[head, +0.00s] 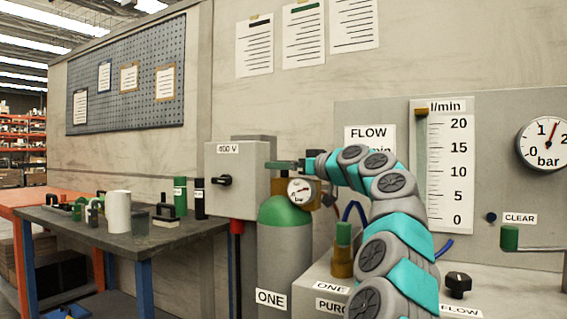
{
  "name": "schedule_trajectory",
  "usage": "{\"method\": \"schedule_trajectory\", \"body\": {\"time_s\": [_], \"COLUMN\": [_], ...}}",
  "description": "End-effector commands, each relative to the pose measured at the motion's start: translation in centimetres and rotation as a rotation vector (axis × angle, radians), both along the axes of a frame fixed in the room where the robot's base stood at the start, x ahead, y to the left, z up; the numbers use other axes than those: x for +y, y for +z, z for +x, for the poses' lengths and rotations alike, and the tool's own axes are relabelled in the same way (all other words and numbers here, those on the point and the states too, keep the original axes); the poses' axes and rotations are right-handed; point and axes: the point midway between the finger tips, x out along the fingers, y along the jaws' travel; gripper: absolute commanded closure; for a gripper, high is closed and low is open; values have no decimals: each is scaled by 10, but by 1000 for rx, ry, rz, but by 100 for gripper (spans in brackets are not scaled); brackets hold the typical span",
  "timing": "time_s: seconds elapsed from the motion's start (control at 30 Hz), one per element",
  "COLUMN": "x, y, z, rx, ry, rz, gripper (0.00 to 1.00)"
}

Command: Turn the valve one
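A grey cylinder with a green shoulder (286,211) stands at the centre, with a label reading ONE low on its front. A round white gauge (300,190) marked bar and brass fittings sit at its top. A dark green bar-like part (282,165) sticks out to the left just above the gauge. My gripper (299,165) is at this part, over the cylinder's top. Its fingers are small and partly merged with the part, so I cannot tell whether they touch or grip it. A brass fitting with a green knob (343,234) stands on the grey box, behind a partly hidden label beginning ONE.
A dark-topped bench (165,240) with cups and bottles stands left. My arm covers part of the panel with the l/min scale (458,160). A black knob (458,284) and green CLEAR handle (510,238) are right.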

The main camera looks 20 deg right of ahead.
Motion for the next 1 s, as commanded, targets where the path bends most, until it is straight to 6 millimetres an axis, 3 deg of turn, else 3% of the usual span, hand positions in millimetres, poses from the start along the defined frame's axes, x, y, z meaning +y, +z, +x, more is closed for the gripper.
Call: {"method": "schedule_trajectory", "body": {"time_s": [0.47,1.0], "x": [4,3], "y": [-1,-1], "z": [9,9], "rx": [1,1], "ry": [0,0], "rz": [1,1], "gripper": [0,61]}}
